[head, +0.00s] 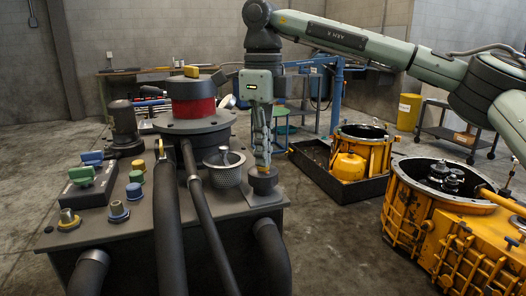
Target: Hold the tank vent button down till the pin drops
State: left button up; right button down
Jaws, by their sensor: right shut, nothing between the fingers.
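A dark grey tank unit (320,232) fills the lower left of the head view, with several knobs, hoses and a red-banded cylinder (192,108) on its top. A dark round button (264,183) sits on a raised block at the tank top's right corner; it looks like the vent button. My right gripper (262,165) points straight down with shut, empty fingers, its tips at the button and seemingly touching it. How far the button is pressed cannot be told. I cannot make out the pin for certain. My left gripper is not in view.
A mesh strainer cap (224,166) stands just left of the button. Blue, green and yellow knobs (134,191) sit at the tank's left. Yellow transmission housings (414,208) stand at the right, one in a dark tray (345,190). Bare floor lies between.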

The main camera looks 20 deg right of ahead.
jog(key=shift+r+p, duration=2.2)
jog(key=shift+r, duration=0.4)
jog(key=shift+r+p, duration=0.5)
jog(key=shift+r, duration=0.4)
